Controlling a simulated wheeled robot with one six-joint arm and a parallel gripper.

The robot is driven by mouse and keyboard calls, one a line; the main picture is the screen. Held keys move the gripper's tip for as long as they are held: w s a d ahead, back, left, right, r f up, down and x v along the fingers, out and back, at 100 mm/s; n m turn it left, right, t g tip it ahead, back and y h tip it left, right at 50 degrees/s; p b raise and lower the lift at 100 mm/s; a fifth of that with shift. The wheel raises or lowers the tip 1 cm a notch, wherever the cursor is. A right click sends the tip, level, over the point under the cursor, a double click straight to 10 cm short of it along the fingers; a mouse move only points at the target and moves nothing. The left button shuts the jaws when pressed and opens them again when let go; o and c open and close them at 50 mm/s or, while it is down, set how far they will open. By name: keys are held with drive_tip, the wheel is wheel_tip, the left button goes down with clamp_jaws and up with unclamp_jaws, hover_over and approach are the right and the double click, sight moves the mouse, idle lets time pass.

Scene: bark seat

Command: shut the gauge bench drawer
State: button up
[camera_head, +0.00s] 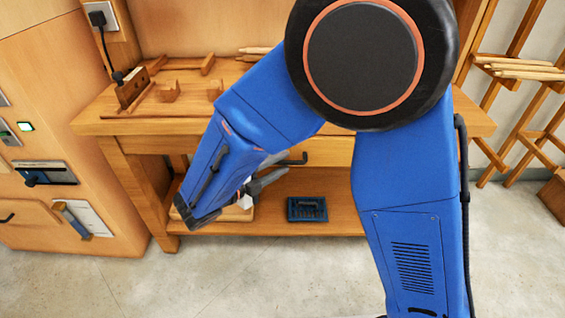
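The wooden bench (140,127) stands across the middle of the view. Under its top is a drawer (328,151) with a plain wooden front and a dark bar handle (293,159). My blue arm hides parts of the drawer front on both sides, and I cannot tell how far it stands out. My gripper (272,180) has dark grey fingers and is below and left of the handle in the picture. I see no clear contact with the handle. The finger gap is too small and too covered to judge.
A lower shelf (275,222) holds a dark blue tray (307,209) of small dark pieces. Wooden blocks (168,91) lie on the bench top. A wooden cabinet (60,120) stands left, and a wooden rack (515,70) stands right. The floor in front is clear.

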drive_tip(key=shift+w+d, duration=0.45)
drive_tip(key=shift+d, duration=0.1)
drive_tip(key=shift+c, duration=0.2)
clamp_jaws()
drive_tip(key=shift+w, duration=1.6)
drive_tip(key=shift+o, duration=0.2)
unclamp_jaws()
drive_tip(key=shift+w, duration=0.1)
drive_tip(key=shift+a, duration=0.1)
drive_tip(key=v, duration=1.7)
drive_tip(key=shift+s, duration=0.25)
